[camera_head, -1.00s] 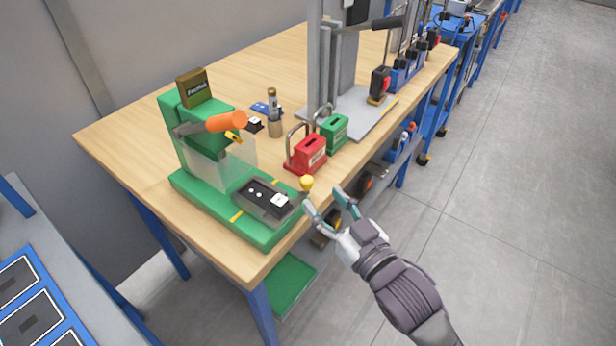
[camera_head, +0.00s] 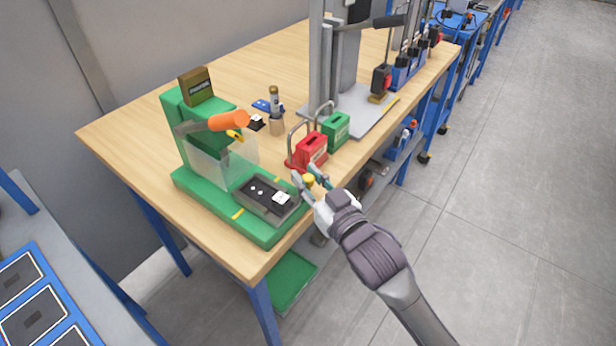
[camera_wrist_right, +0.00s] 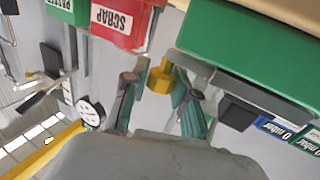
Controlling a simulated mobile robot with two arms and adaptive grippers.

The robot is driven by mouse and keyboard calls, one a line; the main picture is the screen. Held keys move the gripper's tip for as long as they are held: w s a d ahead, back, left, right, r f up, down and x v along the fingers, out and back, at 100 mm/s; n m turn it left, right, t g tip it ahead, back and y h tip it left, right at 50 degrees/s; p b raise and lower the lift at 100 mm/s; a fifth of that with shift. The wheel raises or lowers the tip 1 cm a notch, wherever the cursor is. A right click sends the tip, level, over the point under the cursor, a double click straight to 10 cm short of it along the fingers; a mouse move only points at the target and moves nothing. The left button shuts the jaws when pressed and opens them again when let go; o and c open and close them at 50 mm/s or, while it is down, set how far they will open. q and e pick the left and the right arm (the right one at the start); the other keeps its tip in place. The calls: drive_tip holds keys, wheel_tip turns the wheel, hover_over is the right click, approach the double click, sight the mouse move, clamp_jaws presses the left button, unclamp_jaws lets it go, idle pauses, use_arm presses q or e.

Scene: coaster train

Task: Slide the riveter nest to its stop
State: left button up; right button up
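The green riveter (camera_head: 205,120) stands on the wooden table with an orange-handled lever. Its nest (camera_head: 257,206), a dark grey tray, sits on the green base in front of a clear guard. A black part with a white piece (camera_head: 281,198) lies in it. The nest's yellow knob (camera_head: 308,181) sticks out toward my right gripper (camera_head: 309,177). In the right wrist view the knob (camera_wrist_right: 160,78) stands between the fingertips of the right gripper (camera_wrist_right: 158,90), with gaps visible beside it. The fingers look open around it. My left gripper is not in view.
A red scrap box (camera_head: 311,149) and a green box (camera_head: 336,131) with metal hoops stand close behind the knob. A grey press (camera_head: 330,60) stands farther back. The floor (camera_head: 500,220) right of the table is clear.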

clamp_jaws()
drive_tip(key=shift+w+a+r+p, duration=0.1)
drive_tip(key=shift+w+a+p, duration=0.05)
drive_tip(key=shift+w+a, duration=0.35)
drive_tip(key=shift+w+a+p, duration=0.15)
drive_tip(key=shift+w+a, duration=0.15)
drive_tip(key=shift+a, duration=0.3)
drive_tip(key=shift+w+a, duration=0.25)
drive_tip(key=shift+a, duration=0.05)
drive_tip(key=o, duration=0.7)
unclamp_jaws()
drive_tip(key=shift+s+d, duration=0.1)
drive_tip(key=shift+s, duration=0.05)
drive_tip(key=v, duration=1.2)
